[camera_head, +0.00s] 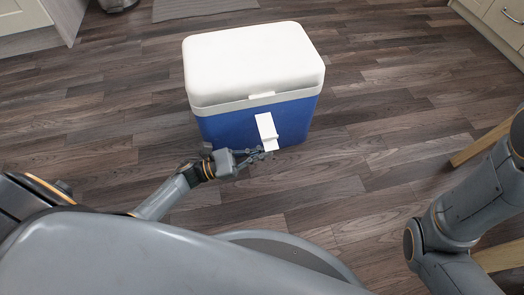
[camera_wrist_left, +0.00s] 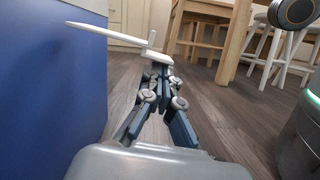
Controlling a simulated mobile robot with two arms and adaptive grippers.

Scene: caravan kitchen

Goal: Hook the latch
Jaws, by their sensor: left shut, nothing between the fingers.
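A blue cooler box (camera_head: 225,128) with a white lid (camera_head: 252,58) stands on the floor, and the lid is down. A white latch (camera_head: 267,130) hangs on its front face and points downward, its lower end out from the blue wall. In the left wrist view the latch (camera_wrist_left: 105,34) sticks out from the blue wall (camera_wrist_left: 50,80) at a slant. My left gripper (camera_head: 268,153) is shut and empty, with its fingertips close to the latch's lower end. In the wrist view its fingertips (camera_wrist_left: 157,60) are just below and beside that end; I cannot tell whether they touch. My right gripper is out of view.
Wooden chair or stool legs (camera_wrist_left: 232,42) stand to the right of the cooler. White cabinets (camera_head: 497,25) are at the far right, and a grey mat (camera_head: 200,8) lies behind the cooler. The wood floor around the cooler is clear.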

